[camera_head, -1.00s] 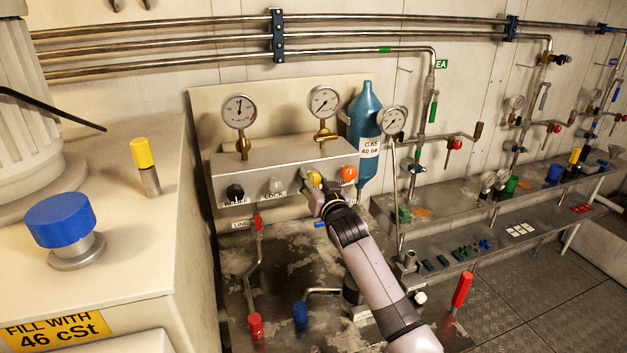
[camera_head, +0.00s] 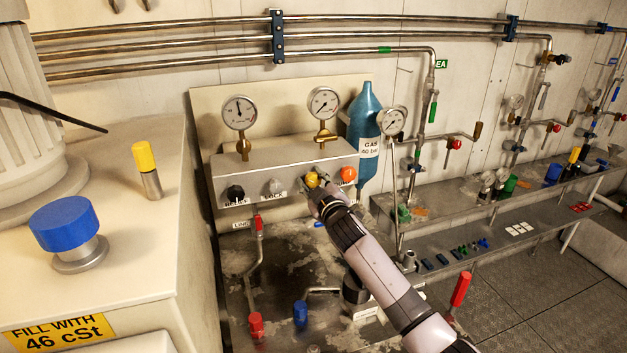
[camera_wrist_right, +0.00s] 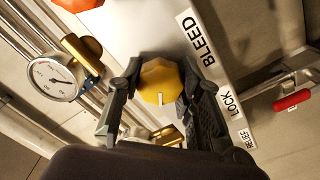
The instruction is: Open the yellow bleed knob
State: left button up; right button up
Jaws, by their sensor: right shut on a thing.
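The yellow bleed knob (camera_head: 312,179) sits on the front of the grey manifold block (camera_head: 285,167), between a grey knob (camera_head: 276,187) and an orange knob (camera_head: 348,174). My right gripper (camera_head: 318,187) is at the yellow knob. In the right wrist view the yellow knob (camera_wrist_right: 160,82) lies between the two black fingers of my right gripper (camera_wrist_right: 158,95), which are shut on its sides. A white mark shows on the knob's face, and the BLEED label (camera_wrist_right: 196,38) is beside it. My left gripper is not in view.
A black knob (camera_head: 235,194) is at the block's left end. Gauges (camera_head: 239,113) stand on top, and a blue gas bottle (camera_head: 364,135) is behind at the right. Red-handled (camera_head: 256,324) and blue-handled (camera_head: 300,315) valves stand below. A tall red lever (camera_head: 460,289) is to the right.

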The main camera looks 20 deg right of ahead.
jog(key=n, duration=0.6)
jog(key=shift+p, duration=0.35)
dwell(0.4)
jog(key=o, duration=1.2)
jog(key=s, duration=1.2)
jog(key=shift+d, duration=0.2)
